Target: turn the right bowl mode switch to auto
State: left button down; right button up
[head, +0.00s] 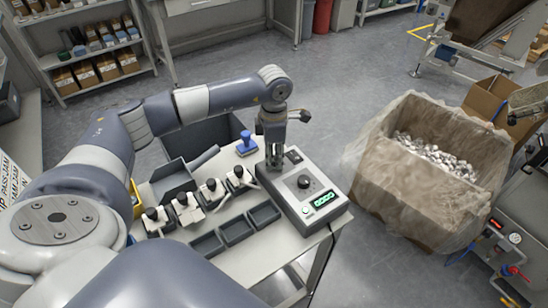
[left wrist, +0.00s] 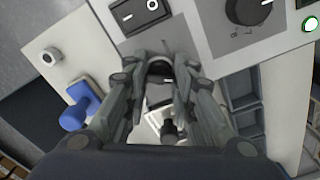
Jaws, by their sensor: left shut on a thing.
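My left gripper (head: 274,158) reaches down at the left edge of a light grey control box (head: 325,207). In the left wrist view its fingers (left wrist: 161,68) are shut on a small dark thing that they largely hide; I cannot tell what it is. The knob (left wrist: 248,10) and rocker (left wrist: 139,14) also show in the left wrist view, apart from the fingers. I cannot read any label naming the right bowl mode switch. My right gripper is not in view.
A panel (head: 484,262) with a red display and a red valve handle stands at the lower right. A lined carton (head: 400,185) of small shiny parts stands right of the table.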

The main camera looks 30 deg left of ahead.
pick_arm(q)
jog(key=n+b, duration=0.1)
jog(key=n, duration=0.2)
jog(key=shift+n, duration=0.4)
jog(key=n, duration=0.3)
jog(key=shift+n+b, duration=0.3)
jog(key=shift+b, duration=0.1)
jog(key=n, duration=0.3)
jog(key=shift+n, duration=0.3)
jog(key=shift+r+n+b, duration=0.1)
jog(key=shift+n+b, duration=0.25)
jog(key=shift+n, duration=1.55)
jog(key=shift+w, duration=0.1)
jog(key=c, duration=1.3)
grip_release()
